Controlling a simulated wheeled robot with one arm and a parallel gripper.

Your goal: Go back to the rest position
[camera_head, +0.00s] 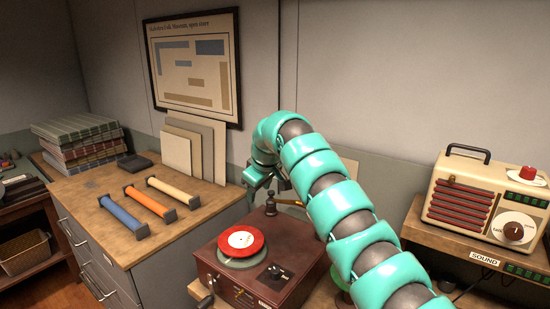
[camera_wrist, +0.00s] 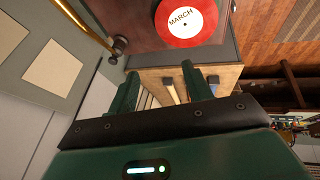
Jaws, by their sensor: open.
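My gripper (camera_head: 264,187) is open and empty in the head view, above and behind the record player (camera_head: 288,232). Its two fingers also show in the wrist view (camera_wrist: 190,85), apart with nothing between them. A red record (camera_head: 241,241) lies on the turntable; the wrist view shows its label reading MARCH (camera_wrist: 186,20). The tone arm (camera_head: 288,201) of the player shows just below my gripper in the head view. My teal arm hides part of the table and wall behind it.
A wooden-topped cabinet (camera_head: 95,190) at left bears blue, orange and cream rolls, stacked plaid boxes (camera_head: 78,140) and leaning boards (camera_head: 180,158). A cream radio (camera_head: 486,197) stands on a shelf marked SOUND at right. A framed plan (camera_head: 194,65) hangs behind.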

